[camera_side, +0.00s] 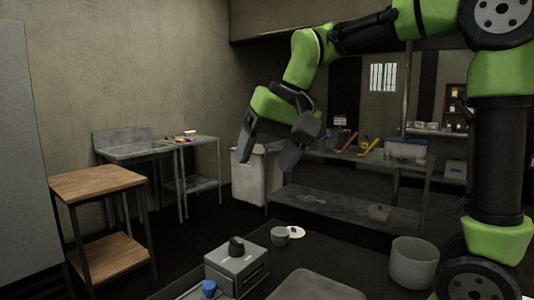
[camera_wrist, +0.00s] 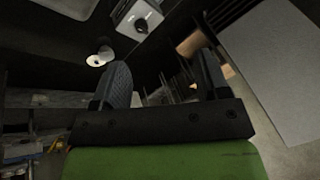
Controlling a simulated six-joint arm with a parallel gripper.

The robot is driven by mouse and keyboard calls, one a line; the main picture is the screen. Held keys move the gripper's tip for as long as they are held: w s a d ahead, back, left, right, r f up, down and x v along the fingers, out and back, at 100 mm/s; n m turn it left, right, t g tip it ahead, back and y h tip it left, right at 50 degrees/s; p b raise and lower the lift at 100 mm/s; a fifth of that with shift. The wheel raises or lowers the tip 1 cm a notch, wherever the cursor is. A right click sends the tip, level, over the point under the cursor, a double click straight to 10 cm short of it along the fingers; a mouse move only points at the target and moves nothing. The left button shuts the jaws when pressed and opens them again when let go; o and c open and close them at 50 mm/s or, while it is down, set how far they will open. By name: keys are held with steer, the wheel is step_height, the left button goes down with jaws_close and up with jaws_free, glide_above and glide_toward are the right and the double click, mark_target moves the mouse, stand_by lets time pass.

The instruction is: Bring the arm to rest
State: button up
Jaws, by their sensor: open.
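My gripper (camera_side: 265,160) hangs from the green and black arm in the upper middle of the side view. Its two dark fingers are spread apart and nothing is between them. It is in the air, well above the dark work surface and apart from everything on it. In the wrist view my gripper (camera_wrist: 165,85) shows its two fingers wide apart, with only the distant room between them.
Below stand a grey box-shaped appliance (camera_side: 237,268) with a dark knob, a blue object (camera_side: 209,288), a small grey cup (camera_side: 280,236) and a pale disc (camera_side: 295,232). A grey bucket (camera_side: 413,262) is at right. A wooden table (camera_side: 98,184) stands left.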

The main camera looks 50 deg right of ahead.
steer(key=s+a+f+n+t, duration=0.1)
steer(key=s, duration=0.6)
steer(key=s+a+f+n+t+y, duration=0.1)
steer(key=s+a+f, duration=0.1)
steer(key=s, duration=0.5)
steer(key=shift+a+f+n+t, duration=0.2)
steer(key=shift+n+t, duration=0.1)
steer(key=shift+t, duration=0.1)
steer(key=shift+s, duration=0.1)
